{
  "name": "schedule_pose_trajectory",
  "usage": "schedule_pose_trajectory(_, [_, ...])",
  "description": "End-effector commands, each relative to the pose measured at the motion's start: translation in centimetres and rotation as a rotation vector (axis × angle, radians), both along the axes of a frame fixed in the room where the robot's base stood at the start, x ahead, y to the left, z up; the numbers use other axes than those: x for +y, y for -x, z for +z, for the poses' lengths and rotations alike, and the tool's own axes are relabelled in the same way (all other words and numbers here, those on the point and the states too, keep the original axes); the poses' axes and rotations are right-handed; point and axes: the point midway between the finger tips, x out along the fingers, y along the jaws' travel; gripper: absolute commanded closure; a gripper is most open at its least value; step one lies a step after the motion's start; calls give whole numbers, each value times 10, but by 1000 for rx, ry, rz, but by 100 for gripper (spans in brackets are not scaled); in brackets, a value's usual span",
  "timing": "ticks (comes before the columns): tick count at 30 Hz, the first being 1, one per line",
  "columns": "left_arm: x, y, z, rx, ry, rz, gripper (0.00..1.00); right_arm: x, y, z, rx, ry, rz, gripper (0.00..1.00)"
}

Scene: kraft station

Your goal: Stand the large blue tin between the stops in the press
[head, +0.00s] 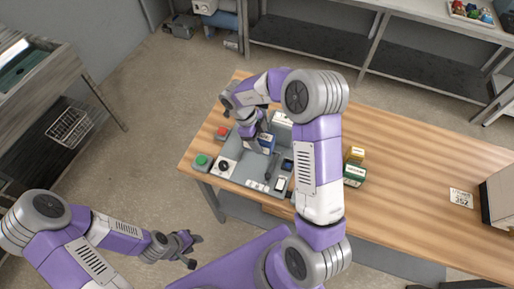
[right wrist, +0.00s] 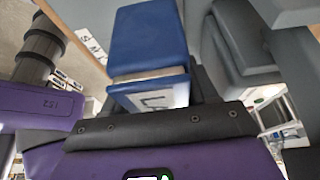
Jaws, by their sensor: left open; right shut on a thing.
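The large blue tin (head: 266,143) is at the press (head: 247,178), on the far left part of the wooden table. My right gripper (head: 256,132) is shut on the tin, reaching over from behind it. In the right wrist view the blue tin (right wrist: 150,38) fills the upper middle, with a pale band and a dark mark at its near end. The stops cannot be made out, nor whether the tin touches the press base. My right arm covers part of the press's right side. My left gripper (head: 190,250) is open and empty, off the table's front left.
A green button (head: 202,161) and a red button (head: 222,132) sit left of the press. A green box (head: 354,175) and a yellow box (head: 357,154) stand right of my right arm. A numbered card (head: 461,198) lies at the right; the tabletop between is clear.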

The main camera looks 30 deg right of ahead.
Motion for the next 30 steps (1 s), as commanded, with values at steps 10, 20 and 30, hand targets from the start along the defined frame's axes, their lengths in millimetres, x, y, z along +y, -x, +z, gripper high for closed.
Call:
schedule_pose_trajectory(10, [0, 0, -6, -1, 0, 0, 57, 0, 0, -38, 0, 1, 4, 82])
schedule_pose_trajectory(20, [0, 0, -9, -1, 0, 0, 57, 0, -1, -62, -4, 0, 2, 82])
schedule_pose_trajectory(30, [0, 0, -8, -1, 0, 0, 57, 0, -1, -65, -3, 0, 3, 21])
